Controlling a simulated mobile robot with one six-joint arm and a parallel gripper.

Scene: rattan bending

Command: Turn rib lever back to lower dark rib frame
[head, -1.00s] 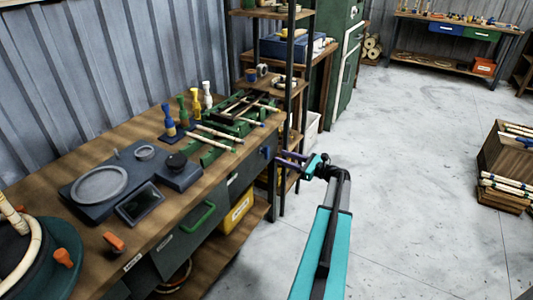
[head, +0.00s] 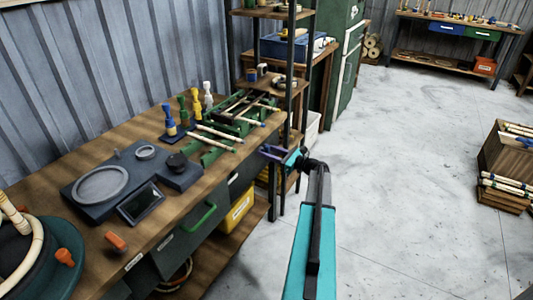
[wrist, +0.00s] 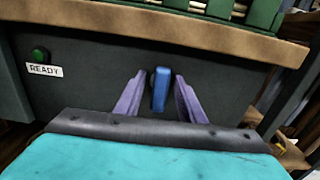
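A blue lever (wrist: 160,90) stands upright on the dark front panel (wrist: 100,75) under the bench top, in the wrist view. My gripper (wrist: 158,92) is open, with one purple finger on each side of the lever and gaps between. In the head view my gripper (head: 270,152) is at the bench's front edge and hides the lever. The green rib frame (head: 236,118) with dark ribs lies on the bench top above the panel, holding pale rattan pieces.
A green button with a READY label (wrist: 44,71) is left of the lever. A black shelf post (head: 287,100) stands close to my gripper. A grey device (head: 130,185) lies on the bench.

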